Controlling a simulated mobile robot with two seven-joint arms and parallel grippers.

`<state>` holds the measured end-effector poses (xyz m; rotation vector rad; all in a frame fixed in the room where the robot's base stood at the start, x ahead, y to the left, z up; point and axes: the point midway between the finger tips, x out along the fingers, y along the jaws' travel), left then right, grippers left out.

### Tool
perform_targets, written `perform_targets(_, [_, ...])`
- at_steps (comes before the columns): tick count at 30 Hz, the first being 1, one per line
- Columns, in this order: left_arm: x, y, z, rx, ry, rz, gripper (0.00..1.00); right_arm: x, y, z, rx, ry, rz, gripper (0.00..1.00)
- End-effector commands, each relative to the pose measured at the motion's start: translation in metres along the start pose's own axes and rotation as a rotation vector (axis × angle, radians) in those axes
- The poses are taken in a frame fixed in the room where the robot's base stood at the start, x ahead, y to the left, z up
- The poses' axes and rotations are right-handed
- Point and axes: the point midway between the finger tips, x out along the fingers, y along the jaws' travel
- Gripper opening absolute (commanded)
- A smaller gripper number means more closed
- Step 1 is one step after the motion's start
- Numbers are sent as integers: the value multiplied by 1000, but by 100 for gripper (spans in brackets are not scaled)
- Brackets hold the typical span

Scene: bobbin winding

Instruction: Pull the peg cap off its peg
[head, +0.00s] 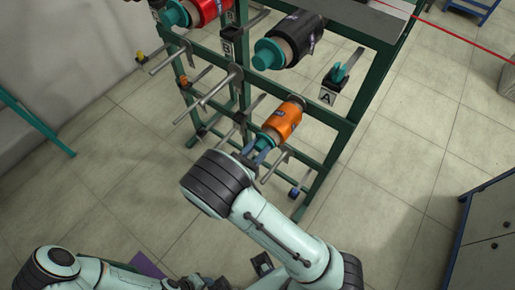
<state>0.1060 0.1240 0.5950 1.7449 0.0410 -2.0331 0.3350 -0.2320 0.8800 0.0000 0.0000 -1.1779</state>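The peg cap (268,137), a teal round piece, sits at the near end of the orange spool (285,120) on the green rack. My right gripper (256,150) is at this cap, its wrist covering part of the gripper. Its bluish fingers show on the near side of the cap, but I cannot tell whether they touch or grip it. The peg itself is hidden by the spool, cap and gripper. My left arm is at the bottom left; its gripper does not show clearly.
The green rack (339,145) also bears a black spool (289,45) and a red spool (208,10) with teal caps. Bare metal pegs (221,87) stick out left of the orange spool. A holder marked A (327,97) is to the right.

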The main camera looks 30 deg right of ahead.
Motion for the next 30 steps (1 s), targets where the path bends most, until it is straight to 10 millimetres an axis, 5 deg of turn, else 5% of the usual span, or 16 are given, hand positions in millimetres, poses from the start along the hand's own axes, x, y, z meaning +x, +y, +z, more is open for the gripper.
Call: perform_targets(30, [-4, 2, -1, 1, 2, 1, 43, -27, 0, 0, 0, 0, 1, 1])
